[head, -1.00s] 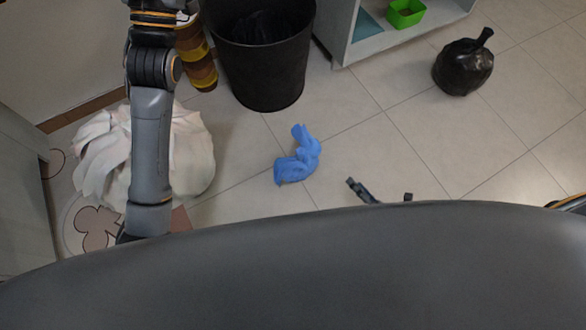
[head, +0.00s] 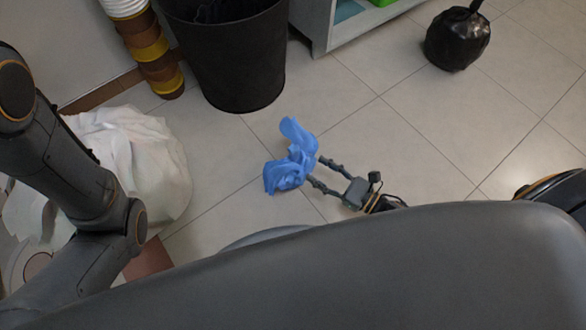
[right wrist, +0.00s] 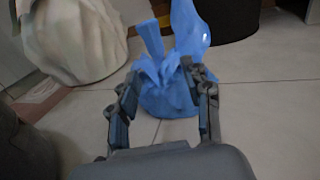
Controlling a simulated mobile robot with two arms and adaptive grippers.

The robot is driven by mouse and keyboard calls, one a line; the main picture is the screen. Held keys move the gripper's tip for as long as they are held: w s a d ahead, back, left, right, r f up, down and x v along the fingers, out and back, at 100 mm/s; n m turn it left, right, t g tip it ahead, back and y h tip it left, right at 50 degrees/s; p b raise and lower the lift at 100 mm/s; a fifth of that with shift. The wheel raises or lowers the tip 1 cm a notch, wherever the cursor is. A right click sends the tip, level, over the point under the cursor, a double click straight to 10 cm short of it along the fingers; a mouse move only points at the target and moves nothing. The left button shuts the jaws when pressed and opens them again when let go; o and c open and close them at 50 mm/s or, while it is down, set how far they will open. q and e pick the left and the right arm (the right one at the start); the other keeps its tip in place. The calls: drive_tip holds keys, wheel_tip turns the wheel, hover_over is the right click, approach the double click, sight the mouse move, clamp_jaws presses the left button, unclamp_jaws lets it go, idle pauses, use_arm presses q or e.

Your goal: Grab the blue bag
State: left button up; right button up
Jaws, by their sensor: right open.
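The blue bag (head: 287,165) lies crumpled on the tiled floor near the middle of the head view. My right gripper (head: 314,171) is open, with its fingertips at the right side of the bag. In the right wrist view the bag (right wrist: 168,92) stands up between the two spread fingers of the right gripper (right wrist: 160,92). Whether the fingers touch it, I cannot tell. My left arm shows at the left of the head view, but its gripper is hidden.
A black bin (head: 232,62) stands behind the bag. A large white sack (head: 150,160) is at the left. A tied black bag (head: 457,40) and a light shelf unit (head: 322,27) are at the back right. Bare floor (head: 440,130) lies to the right.

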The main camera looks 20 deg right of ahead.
sight(298, 158)
drive_tip(key=x, duration=0.3)
drive_tip(key=shift+w+a+b, duration=0.1)
drive_tip(key=shift+a+b, duration=0.05)
drive_tip(key=shift+b, duration=0.2)
drive_tip(key=b+x, duration=0.2)
drive_tip(key=x, duration=0.3)
drive_tip(key=shift+a+r+b, duration=0.15)
drive_tip(key=shift+a+b, duration=0.1)
drive_tip(key=shift+b, duration=0.15)
clamp_jaws()
drive_tip(key=shift+r, duration=0.1)
